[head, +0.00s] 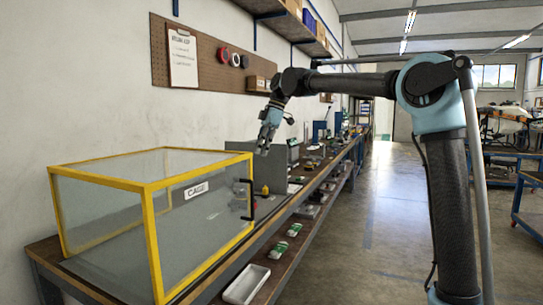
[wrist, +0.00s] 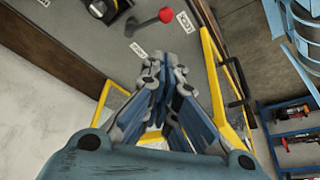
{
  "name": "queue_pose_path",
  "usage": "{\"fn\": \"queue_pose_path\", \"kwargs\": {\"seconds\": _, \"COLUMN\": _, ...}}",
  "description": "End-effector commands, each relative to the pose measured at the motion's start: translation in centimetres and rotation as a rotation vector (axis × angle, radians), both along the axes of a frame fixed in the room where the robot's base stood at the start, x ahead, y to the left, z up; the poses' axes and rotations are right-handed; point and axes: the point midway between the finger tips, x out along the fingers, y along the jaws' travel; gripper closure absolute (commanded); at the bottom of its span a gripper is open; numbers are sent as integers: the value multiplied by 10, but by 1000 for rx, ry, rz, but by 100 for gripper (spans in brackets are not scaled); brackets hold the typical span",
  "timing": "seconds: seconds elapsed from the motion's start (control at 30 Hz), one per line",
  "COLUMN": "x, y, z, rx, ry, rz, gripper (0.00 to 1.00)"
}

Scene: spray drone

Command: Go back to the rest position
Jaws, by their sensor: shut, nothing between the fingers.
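My gripper (head: 264,142) hangs in the air beyond the far right corner of the cage, pointing down, at the end of my raised arm. In the wrist view my gripper (wrist: 160,62) has its fingertips together with nothing between them. The cage (head: 152,190) is a clear-walled box with a yellow frame, a "CAGE" label and a black handle. Part of its yellow frame (wrist: 215,85) and the handle (wrist: 236,78) show beyond the fingers in the wrist view.
The workbench (head: 285,240) runs along the left wall. A grey panel with a red knob (wrist: 166,15) lies beyond the fingers. A pegboard (head: 205,58) and shelf are on the wall. A white tray (head: 246,284) sits low. The floor (head: 385,215) right of the bench is open.

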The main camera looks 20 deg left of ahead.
Motion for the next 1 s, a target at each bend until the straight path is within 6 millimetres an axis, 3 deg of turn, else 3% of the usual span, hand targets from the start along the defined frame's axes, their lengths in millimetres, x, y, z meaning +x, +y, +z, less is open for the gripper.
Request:
{"fn": "queue_pose_path", "kwargs": {"seconds": 0.17, "x": 1, "y": -4, "z": 2, "rx": -1, "ry": 0, "rz": -8, "gripper": 100}}
{"fn": "queue_pose_path", "kwargs": {"seconds": 0.27, "x": 5, "y": -20, "z": 0, "rx": -9, "ry": 1, "rz": -51, "gripper": 100}}
{"fn": "queue_pose_path", "kwargs": {"seconds": 0.37, "x": 12, "y": -52, "z": -4, "rx": -25, "ry": 2, "rz": -140, "gripper": 100}}
{"fn": "queue_pose_path", "kwargs": {"seconds": 0.63, "x": 20, "y": -167, "z": -29, "rx": -80, "ry": 12, "rz": -471, "gripper": 100}}
{"fn": "queue_pose_path", "kwargs": {"seconds": 1.0, "x": -8, "y": -312, "z": -85, "rx": -138, "ry": 27, "rz": -933, "gripper": 100}}
